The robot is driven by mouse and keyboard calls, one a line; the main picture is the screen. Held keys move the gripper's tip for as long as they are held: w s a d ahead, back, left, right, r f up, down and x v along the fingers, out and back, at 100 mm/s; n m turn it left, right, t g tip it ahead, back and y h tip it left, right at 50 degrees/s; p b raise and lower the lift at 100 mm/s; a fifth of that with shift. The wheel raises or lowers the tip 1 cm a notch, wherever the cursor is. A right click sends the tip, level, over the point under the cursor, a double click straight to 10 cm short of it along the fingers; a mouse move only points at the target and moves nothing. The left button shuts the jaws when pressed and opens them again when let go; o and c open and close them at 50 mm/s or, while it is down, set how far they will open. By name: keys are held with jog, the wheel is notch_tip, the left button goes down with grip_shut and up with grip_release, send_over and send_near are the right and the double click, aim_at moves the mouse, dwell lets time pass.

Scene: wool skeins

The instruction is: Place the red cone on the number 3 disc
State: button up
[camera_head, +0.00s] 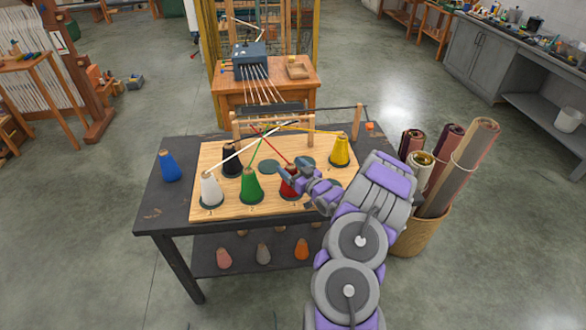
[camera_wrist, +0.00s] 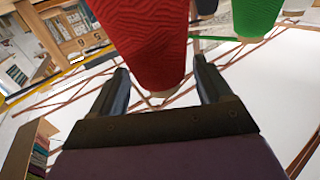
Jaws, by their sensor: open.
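The red cone (camera_head: 288,189) stands on the wooden board in the front row, right of the green cone. In the wrist view the red cone (camera_wrist: 145,40) shows large, its narrow end between the two fingers. My gripper (camera_head: 291,174) is open around the top of the red cone; its fingers (camera_wrist: 162,88) show a gap on either side. A red thread runs from the cone to the back. The disc numbers are too small to read surely, and I cannot tell which is number 3.
The board (camera_head: 220,150) also bears white (camera_head: 210,189), green (camera_head: 251,187), black (camera_head: 231,160) and yellow (camera_head: 339,152) cones with taut threads. A blue cone (camera_head: 170,168) stands left on the dark table (camera_head: 160,205). A basket of rolls (camera_head: 420,237) stands right.

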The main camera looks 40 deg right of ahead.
jog(key=shift+s, duration=0.1)
jog(key=s+p, duration=0.2)
jog(key=s, duration=0.9)
jog(key=shift+s+p, duration=0.3)
jog(key=shift+s, duration=0.1)
jog(key=w+a+r+n+g, duration=0.2)
jog(key=w+a+r+g, duration=0.1)
jog(key=w+a+g, duration=0.25)
jog(key=s+a+r+g+h, duration=0.1)
jog(key=s+a+r+g, duration=0.2)
jog(key=a+r+g, duration=0.4)
jog(key=s+a+r+g, duration=0.2)
jog(key=s+a+r, duration=0.1)
jog(key=s+a, duration=0.5)
jog(key=s+a+r+m+g+y, duration=0.1)
jog(key=s+a+r+g, duration=0.2)
jog(key=s+a, duration=0.5)
jog(key=s+a+r+g, duration=0.2)
jog(key=s+a, duration=0.6)
jog(key=s, duration=0.9)
notch_tip(320, 180, up, 2)
jog(key=shift+r, duration=0.1)
